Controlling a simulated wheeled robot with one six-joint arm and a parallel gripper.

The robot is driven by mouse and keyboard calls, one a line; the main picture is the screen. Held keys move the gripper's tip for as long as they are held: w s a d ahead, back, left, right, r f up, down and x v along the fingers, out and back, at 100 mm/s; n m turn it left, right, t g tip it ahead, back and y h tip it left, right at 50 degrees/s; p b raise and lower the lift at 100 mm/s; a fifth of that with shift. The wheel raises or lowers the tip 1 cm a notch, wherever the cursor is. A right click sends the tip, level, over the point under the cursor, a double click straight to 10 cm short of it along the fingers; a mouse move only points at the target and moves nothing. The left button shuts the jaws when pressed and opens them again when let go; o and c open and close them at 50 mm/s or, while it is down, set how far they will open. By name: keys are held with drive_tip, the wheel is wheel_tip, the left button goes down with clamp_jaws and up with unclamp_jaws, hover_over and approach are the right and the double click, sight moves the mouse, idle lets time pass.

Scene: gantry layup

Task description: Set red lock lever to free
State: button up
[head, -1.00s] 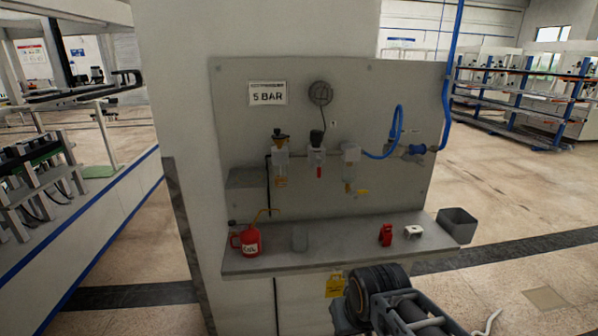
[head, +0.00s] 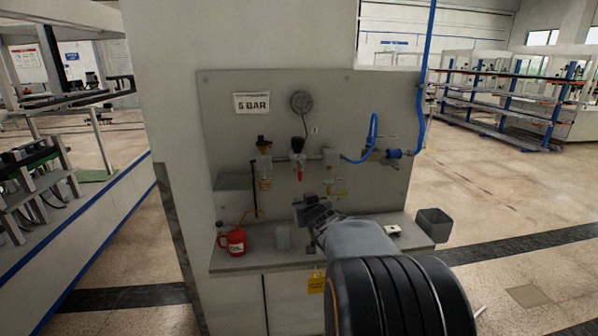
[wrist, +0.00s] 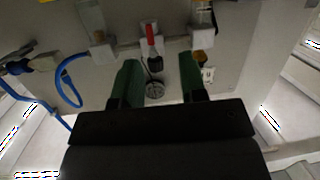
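The red lock lever (head: 300,176) hangs below the black-knobbed regulator (head: 298,146) in the middle of the air-line row on the grey panel. The wrist view is upside down and shows the red lever (wrist: 151,33) above the black knob (wrist: 155,64). My gripper (wrist: 159,62) has two green fingers spread apart, with nothing between them. The knob and lever appear in the gap between the fingers, and I cannot tell the exact distance. In the head view my gripper (head: 312,208) is below and slightly right of the lever, in front of the panel.
A neighbouring filter unit (head: 264,165) stands left of the regulator and a blue hose (head: 372,140) loops at right. The shelf (head: 240,260) below holds a red oil can (head: 236,241), a grey cup (head: 283,238) and a white part (head: 393,230). A grey bin (head: 433,225) is at its right end.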

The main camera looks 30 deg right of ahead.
sight(301, 175)
drive_tip(key=w+d+t+p, duration=0.1)
drive_tip(key=w+d, duration=0.1)
drive_tip(key=w, duration=0.2)
drive_tip(key=w+d+r+t+y+p, duration=0.1)
drive_tip(key=w+d, duration=0.2)
drive_tip(key=w, duration=0.2)
drive_tip(key=w+d+r+t+p, duration=0.1)
drive_tip(key=w+d+p, duration=0.1)
drive_tip(key=w, duration=0.3)
drive_tip(key=shift+w+d+n, duration=0.15)
drive_tip(key=shift+d+n, duration=0.25)
drive_tip(key=shift+c, duration=0.4)
clamp_jaws()
